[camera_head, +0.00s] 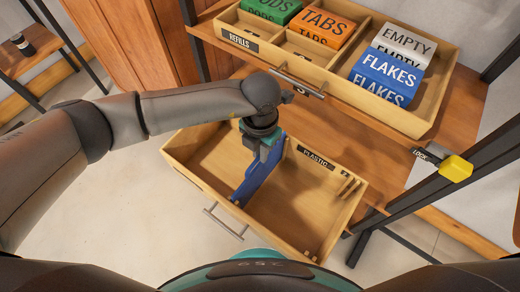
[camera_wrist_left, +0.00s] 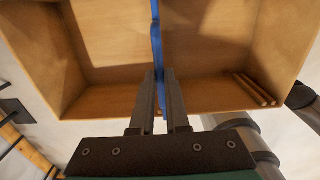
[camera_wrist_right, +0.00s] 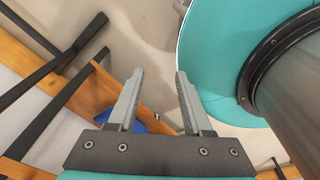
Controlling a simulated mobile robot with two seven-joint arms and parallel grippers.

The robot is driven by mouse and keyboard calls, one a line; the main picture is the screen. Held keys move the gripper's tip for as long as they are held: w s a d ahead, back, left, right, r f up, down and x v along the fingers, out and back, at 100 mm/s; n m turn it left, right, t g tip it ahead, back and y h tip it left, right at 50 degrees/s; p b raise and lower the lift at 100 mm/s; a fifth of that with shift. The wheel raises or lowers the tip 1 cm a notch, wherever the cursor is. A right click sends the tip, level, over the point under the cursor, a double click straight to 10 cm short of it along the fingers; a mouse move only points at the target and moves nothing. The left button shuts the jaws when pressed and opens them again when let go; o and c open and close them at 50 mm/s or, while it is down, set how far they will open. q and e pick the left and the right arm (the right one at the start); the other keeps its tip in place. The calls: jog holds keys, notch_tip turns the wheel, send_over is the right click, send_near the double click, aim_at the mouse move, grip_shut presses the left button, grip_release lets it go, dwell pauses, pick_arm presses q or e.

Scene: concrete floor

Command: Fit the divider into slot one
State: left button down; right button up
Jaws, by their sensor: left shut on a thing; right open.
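The blue divider (camera_head: 260,172) stands on edge inside the open lower drawer (camera_head: 195,168), running from its front wall toward the back wall. My left gripper (camera_head: 262,135) is shut on the divider's upper edge. In the left wrist view the divider (camera_wrist_left: 156,42) is a thin blue strip between the fingers of my left gripper (camera_wrist_left: 160,78). Wooden ribs (camera_head: 348,187) stand at the drawer's right end, apart from the divider; they also show in the left wrist view (camera_wrist_left: 256,89). I cannot tell which slot is slot one. My right gripper (camera_wrist_right: 160,75) is open and empty.
An upper drawer (camera_head: 440,85) above holds a green box (camera_head: 275,8), an orange TABS box (camera_head: 322,24), a blue FLAKES box (camera_head: 386,75) and a white EMPTY box (camera_head: 404,42). A yellow lock tag (camera_head: 455,168) is at the right.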

pick_arm(q)
jog(key=shift+f+b, duration=0.55)
jog(key=shift+f, duration=0.15)
pick_arm(e)
jog(key=shift+w+d+f, duration=0.2)
jog(key=shift+d+f, duration=0.3)
jog(key=shift+f, duration=0.05)
pick_arm(q)
jog(key=c, duration=0.8)
grip_release()
jog(key=shift+c, duration=0.2)
pick_arm(e)
jog(key=shift+w, duration=0.15)
pick_arm(q)
jog(key=shift+r, duration=0.1)
pick_arm(e)
jog(key=shift+r, duration=0.1)
